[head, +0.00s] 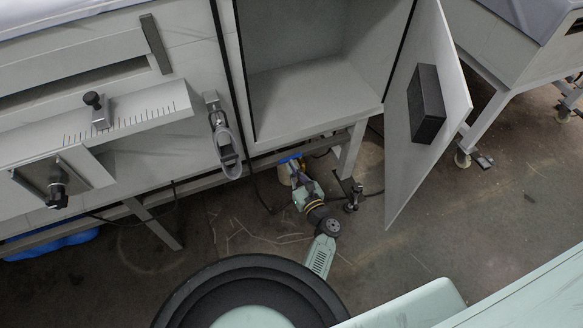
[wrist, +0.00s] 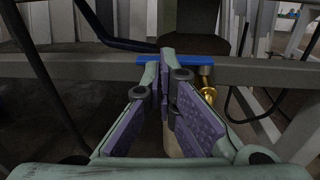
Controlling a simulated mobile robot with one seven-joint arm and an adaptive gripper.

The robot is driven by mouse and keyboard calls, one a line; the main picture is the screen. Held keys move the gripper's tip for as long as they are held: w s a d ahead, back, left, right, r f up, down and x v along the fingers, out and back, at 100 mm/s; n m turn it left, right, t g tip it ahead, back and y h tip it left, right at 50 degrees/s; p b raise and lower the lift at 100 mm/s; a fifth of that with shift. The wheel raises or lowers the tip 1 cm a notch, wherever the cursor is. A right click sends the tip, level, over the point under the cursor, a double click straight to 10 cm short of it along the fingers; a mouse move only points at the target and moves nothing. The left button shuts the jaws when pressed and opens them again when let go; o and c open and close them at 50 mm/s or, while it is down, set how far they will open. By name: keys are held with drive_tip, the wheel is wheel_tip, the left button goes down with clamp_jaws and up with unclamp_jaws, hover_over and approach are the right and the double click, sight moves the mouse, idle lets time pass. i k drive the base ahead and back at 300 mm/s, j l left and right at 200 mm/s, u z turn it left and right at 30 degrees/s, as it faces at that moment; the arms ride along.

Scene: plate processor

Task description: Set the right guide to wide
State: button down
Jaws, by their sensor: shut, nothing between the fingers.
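A guide with a black knob and a light metal block (head: 98,112) sits on the sloped ledge (head: 150,108), beside a row of ruled scale marks. It is the only guide of this kind in the head view; I cannot tell its set position by any label. My gripper (head: 287,165) is low down by the frame under the open cabinet, well to the right of and below the guide. In the wrist view my gripper (wrist: 166,72) has its purple-padded fingers shut with nothing between them. The guide is not in the wrist view.
A lower frame beam (wrist: 90,67) crosses in front of my fingers. A latch (head: 222,135) hangs on the front, and a second black knob (head: 57,187) sits at lower left. Open floor (head: 490,210) lies at right.

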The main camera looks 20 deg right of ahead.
sight(101, 118)
drive_tip(key=k, duration=0.95)
